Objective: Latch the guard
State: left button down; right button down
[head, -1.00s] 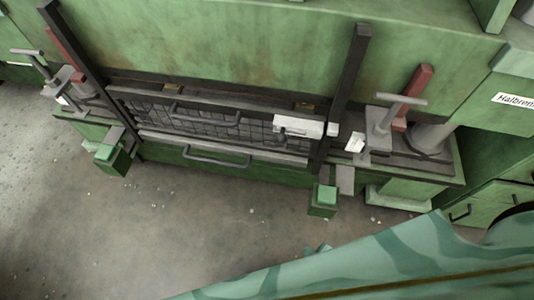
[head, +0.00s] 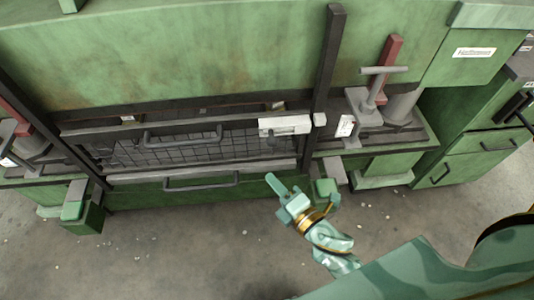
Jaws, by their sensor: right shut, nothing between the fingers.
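The guard (head: 190,150) is a dark wire-mesh panel in a grey frame, low on the front of the green machine, between two dark uprights. A dark bar handle (head: 182,137) runs across it. A pale latch block (head: 285,124) sits at the guard's upper right corner, with a small pale block (head: 319,119) on the right upright beside it. Whether the two are engaged, I cannot tell. My right gripper (head: 272,179) is shut and empty, in front of and below the latch, apart from it. My left gripper is not in view.
A lower bar handle (head: 202,182) lies under the guard. Green boxes stick out at the left (head: 83,208) and right (head: 326,189), the right one close to my gripper. A grey T-handled clamp (head: 376,90) stands at right. Open concrete floor (head: 180,250) lies in front.

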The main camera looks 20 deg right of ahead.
jog(key=r+x, duration=0.1)
jog(key=x, duration=0.9)
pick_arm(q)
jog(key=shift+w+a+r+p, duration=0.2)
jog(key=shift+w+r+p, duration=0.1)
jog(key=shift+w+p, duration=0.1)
pick_arm(e)
jog(key=d, duration=0.4)
jog(key=shift+s+f, duration=0.1)
jog(key=shift+s, duration=0.05)
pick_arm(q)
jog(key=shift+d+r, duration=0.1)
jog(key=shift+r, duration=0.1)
pick_arm(e)
jog(key=d, duration=0.2)
jog(key=s+d, duration=0.1)
jog(key=d, duration=0.1)
jog(key=shift+s+d, duration=0.2)
